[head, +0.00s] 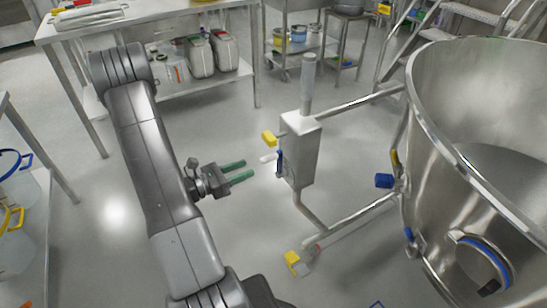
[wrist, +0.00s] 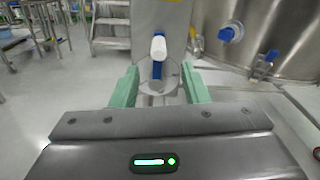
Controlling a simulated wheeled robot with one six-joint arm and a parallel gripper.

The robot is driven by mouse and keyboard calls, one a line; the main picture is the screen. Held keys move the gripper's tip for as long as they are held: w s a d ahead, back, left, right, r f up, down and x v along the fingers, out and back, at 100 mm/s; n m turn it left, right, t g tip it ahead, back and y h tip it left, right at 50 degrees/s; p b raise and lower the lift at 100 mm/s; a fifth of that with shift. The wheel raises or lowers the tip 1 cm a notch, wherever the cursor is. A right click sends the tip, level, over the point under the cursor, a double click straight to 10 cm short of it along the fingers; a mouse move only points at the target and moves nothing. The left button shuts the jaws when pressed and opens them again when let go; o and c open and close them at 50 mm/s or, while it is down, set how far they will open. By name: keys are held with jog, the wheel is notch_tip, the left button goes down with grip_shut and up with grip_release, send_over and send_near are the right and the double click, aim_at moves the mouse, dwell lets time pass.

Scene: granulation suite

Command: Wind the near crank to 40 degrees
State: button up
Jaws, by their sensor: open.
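A steel box on a post (head: 301,150) stands left of the big vessel. On its left face is a crank with a blue arm (head: 280,163) and a white knob (head: 267,157). My gripper (head: 249,170) has green fingers, open and empty, pointing at the crank with a small gap. In the wrist view the crank appears between the fingers of my gripper (wrist: 160,70), beyond their tips. No angle scale is readable.
A yellow handle (head: 269,138) sticks out just above the crank. The steel vessel (head: 440,150) fills the right, with a blue knob (head: 384,180) on its side. A yellow-ended foot (head: 292,262) lies low in front. Floor left of the post is clear.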

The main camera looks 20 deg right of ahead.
aim_at(278, 155)
jog(key=d, duration=0.7)
jog(key=w+d, duration=0.1)
jog(key=d, duration=0.3)
jog(key=shift+d, duration=0.1)
jog(key=shift+c, duration=0.2)
grip_shut()
